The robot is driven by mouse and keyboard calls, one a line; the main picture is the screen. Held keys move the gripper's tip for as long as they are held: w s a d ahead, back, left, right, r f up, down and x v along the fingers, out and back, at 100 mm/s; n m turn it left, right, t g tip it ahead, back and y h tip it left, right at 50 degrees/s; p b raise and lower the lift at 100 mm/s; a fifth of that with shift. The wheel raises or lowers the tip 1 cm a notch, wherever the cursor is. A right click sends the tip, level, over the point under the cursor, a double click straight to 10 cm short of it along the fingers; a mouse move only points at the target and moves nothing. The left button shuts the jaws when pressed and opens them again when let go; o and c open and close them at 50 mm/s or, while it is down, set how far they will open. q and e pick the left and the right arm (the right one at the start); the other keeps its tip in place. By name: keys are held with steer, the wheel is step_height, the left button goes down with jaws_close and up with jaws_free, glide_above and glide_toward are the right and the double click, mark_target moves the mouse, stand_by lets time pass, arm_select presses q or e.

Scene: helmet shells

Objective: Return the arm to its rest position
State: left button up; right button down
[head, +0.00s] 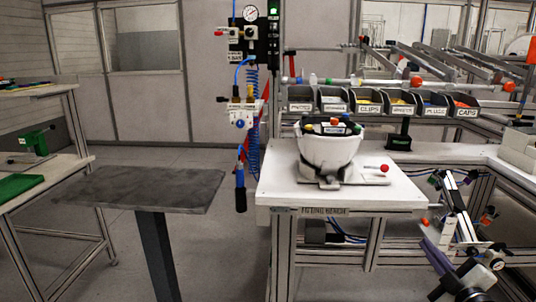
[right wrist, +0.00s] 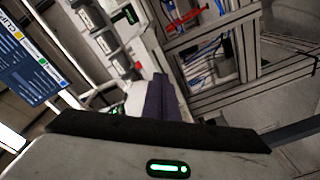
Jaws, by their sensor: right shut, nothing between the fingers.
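My right gripper (head: 430,245) is at the lower right of the head view, beside the right front corner of the fitting bench and apart from its top. Its purple fingers are together and empty. They also show in the right wrist view (right wrist: 163,98), pointing away from the camera. My left gripper is in neither view.
A row of labelled grey bins (head: 368,103) stands behind the bench. A hanging tool (head: 240,190) is at its left. A grey table (head: 140,190) stands further left. A red-knobbed lever (head: 384,168) is beside the shell. Metal frame posts are near my right gripper.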

steer(key=s+a+f+m+g, duration=0.2)
steer(key=s+a+f, duration=0.35)
steer(key=f, duration=0.35)
steer(key=s+a+f+m+g, duration=0.2)
steer(key=s+a+f, duration=0.35)
steer(key=f, duration=0.25)
steer(key=s+a+f+m+g+y, duration=0.1)
steer(key=s+a+f+g, duration=0.1)
steer(key=s, duration=0.5)
steer(key=s+a+f+m+g, duration=0.1)
steer(key=s+a+f+m, duration=0.1)
steer(key=s+a+f, duration=0.3)
steer(key=s+a+f+m+g+y, duration=0.1)
steer(key=s+a+f+m+g, duration=0.1)
steer(key=s+a+f, duration=0.2)
steer(key=s+a, duration=0.3)
steer(key=s, duration=0.4)
steer(key=shift+f+g+y, duration=0.25)
steer(key=shift+g+y, duration=0.05)
